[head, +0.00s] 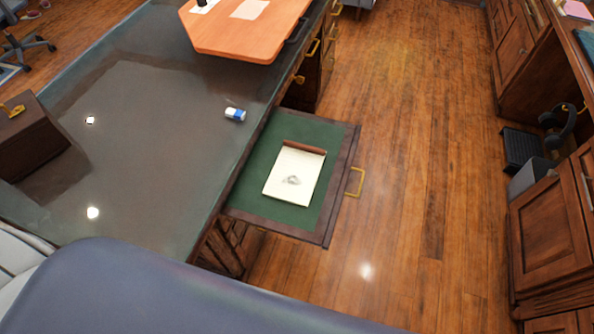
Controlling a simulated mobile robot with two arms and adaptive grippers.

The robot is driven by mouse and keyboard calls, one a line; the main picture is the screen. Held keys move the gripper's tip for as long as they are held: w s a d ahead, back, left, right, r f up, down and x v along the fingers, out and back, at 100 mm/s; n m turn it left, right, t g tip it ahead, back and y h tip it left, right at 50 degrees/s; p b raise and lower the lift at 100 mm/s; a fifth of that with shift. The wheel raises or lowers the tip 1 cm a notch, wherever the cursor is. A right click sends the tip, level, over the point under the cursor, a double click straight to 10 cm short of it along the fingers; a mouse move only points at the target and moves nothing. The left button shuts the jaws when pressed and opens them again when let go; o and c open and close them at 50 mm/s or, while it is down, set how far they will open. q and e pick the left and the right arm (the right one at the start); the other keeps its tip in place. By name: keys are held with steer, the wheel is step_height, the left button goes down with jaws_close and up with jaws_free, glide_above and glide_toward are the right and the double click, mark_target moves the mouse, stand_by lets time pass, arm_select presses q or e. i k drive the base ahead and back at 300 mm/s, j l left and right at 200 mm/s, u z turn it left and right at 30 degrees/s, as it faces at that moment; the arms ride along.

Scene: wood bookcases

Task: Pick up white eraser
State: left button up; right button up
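A small white eraser with a blue sleeve (235,114) lies on the dark glossy desk top (160,150), close to the desk's right edge. It lies flat, and nothing in view touches or covers it. Neither of my grippers shows in the head view.
An open drawer (345,145) with a green lining and a notepad (296,173) juts out below the eraser's side of the desk. An orange board (240,35) lies at the top. A dark wooden box (30,140) stands at left. The floor (420,200) at right is clear.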

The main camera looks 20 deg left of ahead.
mark_target(239, 115)
steer(key=i+l+u, duration=0.2)
steer(key=u, duration=0.2)
steer(key=i+l+u, duration=0.2)
steer(key=u, duration=0.2)
steer(key=i+l+u, duration=0.15)
steer(key=l+u, duration=0.25)
